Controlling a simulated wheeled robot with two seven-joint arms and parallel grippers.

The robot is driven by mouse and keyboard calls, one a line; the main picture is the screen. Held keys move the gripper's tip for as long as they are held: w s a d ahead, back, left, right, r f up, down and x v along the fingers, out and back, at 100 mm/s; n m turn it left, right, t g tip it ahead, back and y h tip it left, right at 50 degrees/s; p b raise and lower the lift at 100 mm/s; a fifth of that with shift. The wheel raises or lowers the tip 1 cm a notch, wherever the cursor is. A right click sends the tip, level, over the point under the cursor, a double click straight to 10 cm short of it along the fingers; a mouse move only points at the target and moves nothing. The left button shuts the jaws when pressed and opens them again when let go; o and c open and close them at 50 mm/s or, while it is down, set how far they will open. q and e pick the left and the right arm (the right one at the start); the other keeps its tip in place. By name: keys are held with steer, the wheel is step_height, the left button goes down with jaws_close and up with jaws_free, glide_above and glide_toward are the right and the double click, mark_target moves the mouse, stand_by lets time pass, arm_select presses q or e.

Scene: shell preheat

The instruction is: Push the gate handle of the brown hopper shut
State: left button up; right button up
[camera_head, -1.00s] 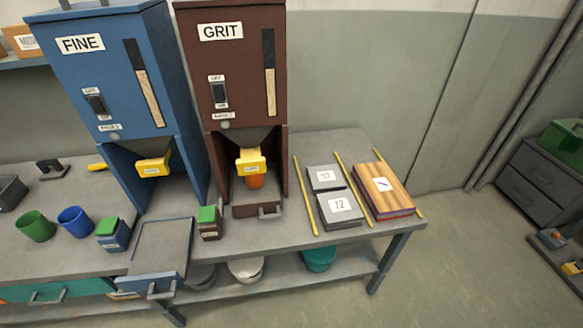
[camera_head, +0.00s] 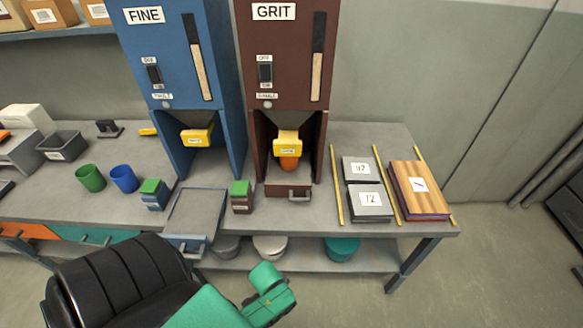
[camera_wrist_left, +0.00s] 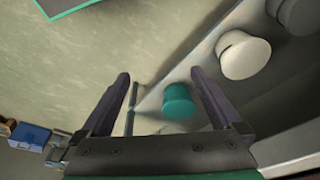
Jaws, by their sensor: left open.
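The brown hopper (camera_head: 285,60), labelled GRIT, stands upright at the back of the bench. Its yellow gate handle (camera_head: 287,141) sticks out at the front below the funnel. The hopper is not in that view. My right gripper is not in view.
A blue hopper (camera_head: 183,60), labelled FINE, stands left of the brown one. A small brown box with a green lid (camera_head: 241,197) and a grey tray (camera_head: 194,215) sit in front. Grey blocks (camera_head: 369,201) lie to the right. Bowls, including a teal one (camera_wrist_left: 180,101), stand on the lower shelf.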

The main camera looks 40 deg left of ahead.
arm_select(q)
steer(key=w+d+r+n+t+h, duration=0.1)
steer(key=w+r+n+t+h, duration=0.35)
steer(key=r, duration=0.75)
steer(key=w+d+r+n+t+h, duration=0.15)
steer(key=w+r+t, duration=0.45)
steer(key=r, duration=0.6)
steer(key=n+t+y+p, duration=0.2)
steer(key=n+t+y, duration=0.3)
steer(key=n+y, duration=0.9)
glide_toward(286, 151)
step_height(286, 151, up, 2)
steer(key=a+n+h, duration=0.2)
steer(key=n+h, duration=0.1)
steer(key=shift+g, duration=0.25)
steer(key=x, duration=0.9)
steer(key=shift+w+d+f, duration=0.15)
steer(key=shift+d+f, duration=0.05)
steer(key=shift+f, duration=0.1)
jaws_close()
